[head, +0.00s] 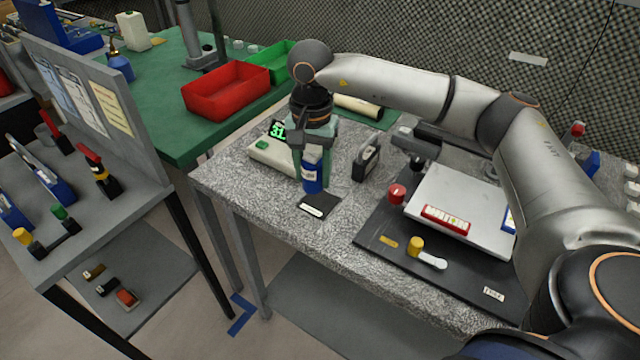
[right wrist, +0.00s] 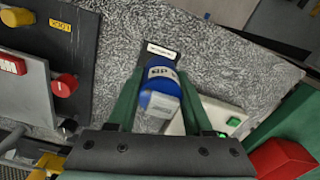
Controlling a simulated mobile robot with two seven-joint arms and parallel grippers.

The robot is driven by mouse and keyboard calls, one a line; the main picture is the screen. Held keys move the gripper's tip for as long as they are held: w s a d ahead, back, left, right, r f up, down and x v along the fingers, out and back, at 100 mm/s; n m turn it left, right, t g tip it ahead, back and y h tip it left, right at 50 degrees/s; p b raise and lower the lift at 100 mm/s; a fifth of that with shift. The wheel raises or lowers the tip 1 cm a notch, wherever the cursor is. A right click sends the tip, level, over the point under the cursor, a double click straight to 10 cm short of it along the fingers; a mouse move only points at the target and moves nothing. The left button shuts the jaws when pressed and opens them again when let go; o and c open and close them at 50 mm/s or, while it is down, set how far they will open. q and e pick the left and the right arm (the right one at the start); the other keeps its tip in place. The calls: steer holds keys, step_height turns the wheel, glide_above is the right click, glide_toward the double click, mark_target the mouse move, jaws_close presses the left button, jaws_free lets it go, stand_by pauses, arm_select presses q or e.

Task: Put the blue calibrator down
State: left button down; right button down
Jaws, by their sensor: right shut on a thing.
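In the right wrist view the calibrator (right wrist: 160,92) sits between the two green fingers (right wrist: 157,100). A small dark pad with a white label (head: 318,205) lies just in front of it; it also shows in the right wrist view (right wrist: 160,50). I cannot tell whether the calibrator's base touches the table. My left gripper is not in view.
A white meter with a green display (head: 270,150) stands close left of the calibrator. A dark grey handled block (head: 366,160) stands to the right. A black mat (head: 375,238) holds a grey plate (head: 470,200) and a red knob (head: 397,194). Bare table lies at the front left.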

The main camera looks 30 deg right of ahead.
mark_target(320, 200)
steer(key=shift+w+d+f, duration=0.2)
steer(key=shift+d+f, duration=0.25)
steer(key=shift+f, duration=0.1)
steer(key=shift+w+d+f, duration=0.15)
steer(key=shift+d+f, duration=0.25)
steer(key=shift+f, duration=0.1)
steer(key=f, duration=0.3)
steer(key=shift+w+d+f+p, duration=0.1)
steer(key=shift+d+f+p, duration=0.15)
steer(key=shift+f+p, duration=0.1)
steer(key=shift+f, duration=0.2)
steer(key=shift+c, duration=1.6)
jaws_free()
steer(key=shift+r, duration=0.15)
